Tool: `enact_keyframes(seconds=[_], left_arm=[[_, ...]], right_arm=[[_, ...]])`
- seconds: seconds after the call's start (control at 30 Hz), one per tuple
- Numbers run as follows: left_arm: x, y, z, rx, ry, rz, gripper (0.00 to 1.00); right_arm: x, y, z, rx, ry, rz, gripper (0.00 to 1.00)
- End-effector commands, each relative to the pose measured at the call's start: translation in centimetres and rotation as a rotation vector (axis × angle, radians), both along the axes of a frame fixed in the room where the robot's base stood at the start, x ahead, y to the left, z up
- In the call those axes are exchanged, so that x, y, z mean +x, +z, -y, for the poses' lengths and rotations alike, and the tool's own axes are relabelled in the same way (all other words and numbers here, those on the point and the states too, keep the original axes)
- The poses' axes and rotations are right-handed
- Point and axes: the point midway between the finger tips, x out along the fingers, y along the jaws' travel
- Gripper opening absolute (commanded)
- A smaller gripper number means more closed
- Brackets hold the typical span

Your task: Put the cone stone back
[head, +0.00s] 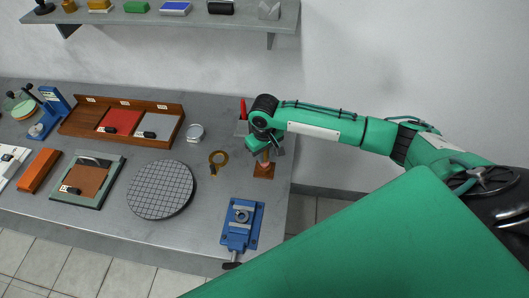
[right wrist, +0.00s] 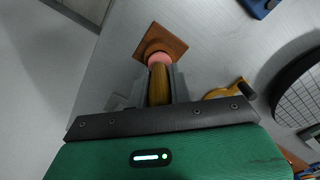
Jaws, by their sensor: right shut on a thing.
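My right gripper (head: 266,147) is over the right end of the grey table, pointing down. In the right wrist view its fingers (right wrist: 158,88) are shut on the wooden handle of the cone stone (right wrist: 158,82), whose pink end (right wrist: 158,59) points away from the gripper. A brown square block (right wrist: 164,41) lies right at the pink end; it also shows in the head view (head: 264,172) below the gripper. I cannot tell whether the stone touches the block or is seated in it. My left gripper is not in view.
A brass magnifier-like ring (head: 218,158) lies left of the gripper, with a blue vise (head: 240,222) in front. A round gridded plate (head: 161,190) and a wooden tray (head: 76,123) stand further left. A red pointed thing (head: 243,108) is behind. The table's right edge is close.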

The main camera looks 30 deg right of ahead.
Motion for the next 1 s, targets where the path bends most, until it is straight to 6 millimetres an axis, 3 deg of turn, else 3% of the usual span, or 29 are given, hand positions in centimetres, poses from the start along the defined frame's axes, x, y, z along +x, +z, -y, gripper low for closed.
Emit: enact_keyframes(seconds=[0.1,0.13,0.23,0.63,0.77,1.0], left_arm=[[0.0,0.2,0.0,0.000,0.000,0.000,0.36],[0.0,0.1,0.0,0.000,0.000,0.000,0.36],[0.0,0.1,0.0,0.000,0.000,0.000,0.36],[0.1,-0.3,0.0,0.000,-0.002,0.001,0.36],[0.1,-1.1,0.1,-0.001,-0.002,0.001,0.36],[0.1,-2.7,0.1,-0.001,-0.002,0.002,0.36]], right_arm=[[0.0,-0.3,0.0,0.001,0.000,0.000,0.00],[0.0,-0.3,0.0,0.000,0.001,0.001,0.24],[0.0,-0.3,0.0,0.000,0.000,0.001,0.42],[0.1,0.5,0.1,-0.002,0.000,0.002,0.42],[0.1,2.5,0.0,0.001,0.002,0.004,0.42],[0.1,7.9,0.0,0.001,0.002,0.005,0.42]])
